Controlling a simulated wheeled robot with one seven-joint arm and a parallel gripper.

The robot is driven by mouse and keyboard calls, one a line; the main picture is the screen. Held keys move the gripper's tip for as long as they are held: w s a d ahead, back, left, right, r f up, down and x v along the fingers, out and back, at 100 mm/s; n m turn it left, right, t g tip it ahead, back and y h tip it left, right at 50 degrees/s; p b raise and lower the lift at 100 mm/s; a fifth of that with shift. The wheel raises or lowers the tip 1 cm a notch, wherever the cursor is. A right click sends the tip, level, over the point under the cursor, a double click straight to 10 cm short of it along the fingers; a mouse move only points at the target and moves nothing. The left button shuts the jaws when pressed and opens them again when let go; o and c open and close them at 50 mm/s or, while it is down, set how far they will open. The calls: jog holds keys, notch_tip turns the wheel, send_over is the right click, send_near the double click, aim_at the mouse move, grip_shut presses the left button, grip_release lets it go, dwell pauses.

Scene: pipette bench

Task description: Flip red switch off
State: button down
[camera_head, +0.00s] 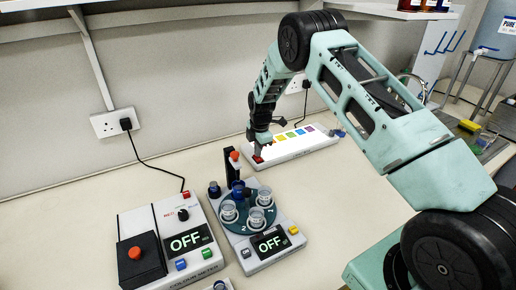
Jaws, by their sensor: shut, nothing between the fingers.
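A white power strip (318,149) lies at the back of the bench with a row of coloured switches. The red switch (257,159) is at its left end, partly hidden by my gripper. Yellow, green, blue and purple squares run to its right. My gripper (259,150) points down at the red switch, shut and empty, its tips at or just above it. I cannot tell whether they touch, or which way the switch is tipped.
A device with rotating cups (262,247) stands in front of the strip, its display reading OFF. A colorimeter-like box (150,222) with an OFF display is at left. Wall sockets (115,122) are behind.

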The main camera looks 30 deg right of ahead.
jog(key=shift+w+f+b, duration=0.1)
jog(key=shift+f+b, duration=0.2)
jog(key=shift+b, duration=0.35)
jog(key=shift+r, duration=0.1)
jog(key=shift+s, duration=0.2)
jog(key=shift+s+p, duration=0.3)
jog(key=shift+s, duration=0.4)
jog(key=shift+w+r, duration=0.1)
jog(key=shift+r, duration=0.05)
jog(key=shift+a+r, duration=0.1)
jog(key=shift+r, duration=0.2)
notch_tip(320, 180, up, 13)
jog(key=s+b, duration=0.1)
jog(key=b, duration=0.1)
jog(key=shift+s, duration=0.4)
